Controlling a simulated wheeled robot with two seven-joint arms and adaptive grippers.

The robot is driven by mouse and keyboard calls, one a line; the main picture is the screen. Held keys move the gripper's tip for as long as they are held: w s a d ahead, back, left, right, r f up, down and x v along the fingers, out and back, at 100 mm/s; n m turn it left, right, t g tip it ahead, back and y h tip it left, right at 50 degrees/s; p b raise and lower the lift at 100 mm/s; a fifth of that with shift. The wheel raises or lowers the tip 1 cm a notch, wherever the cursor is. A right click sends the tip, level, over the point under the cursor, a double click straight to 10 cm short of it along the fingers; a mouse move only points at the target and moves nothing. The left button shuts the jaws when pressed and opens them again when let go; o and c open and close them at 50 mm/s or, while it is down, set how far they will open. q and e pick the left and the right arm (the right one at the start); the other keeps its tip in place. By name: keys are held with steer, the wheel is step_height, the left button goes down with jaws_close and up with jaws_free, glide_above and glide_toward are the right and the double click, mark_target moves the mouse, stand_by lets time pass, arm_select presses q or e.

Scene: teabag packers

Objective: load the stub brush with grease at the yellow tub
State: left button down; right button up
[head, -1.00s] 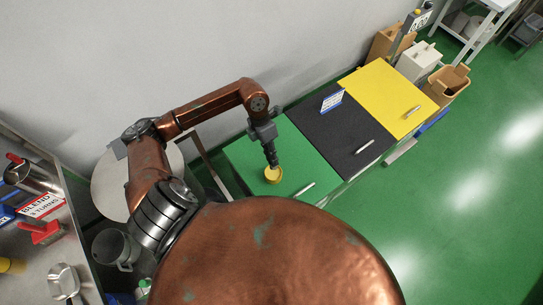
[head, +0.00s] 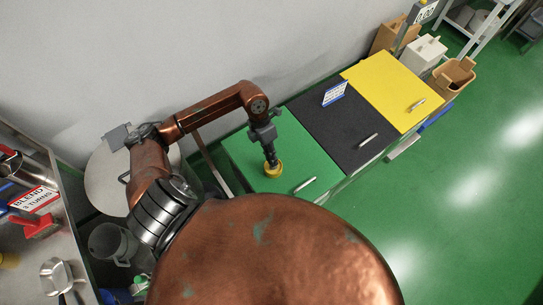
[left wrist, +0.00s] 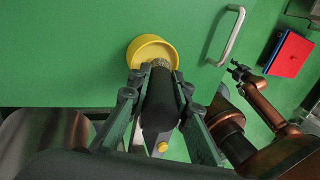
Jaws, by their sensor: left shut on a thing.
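The yellow tub (head: 273,174) sits on the green mat (head: 250,173); it also shows in the left wrist view (left wrist: 135,53). My left gripper (head: 268,148) is above it, shut on the dark, thick handle of the stub brush (left wrist: 160,105). The brush points down, and its pale bristle end is at the tub's opening. How deep the bristles are, and any grease, I cannot make out. My right gripper (left wrist: 240,72) shows small at the right of the left wrist view, away from the tub; its jaws are too small to judge.
A black mat (head: 335,135) and a yellow mat (head: 380,90) continue the bench, with metal handles along the front edge. A blue-and-white sign (head: 334,94) stands on the black mat. Boxes (head: 452,76) stand beyond. A cluttered side table (head: 40,240) is at the left.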

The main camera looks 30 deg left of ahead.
arm_select(q)
steer(key=shift+f+b, duration=0.45)
steer(key=shift+f, duration=0.1)
stand_by(1.9)
steer(key=shift+r+p, duration=2.1)
steer(key=shift+r, duration=1.45)
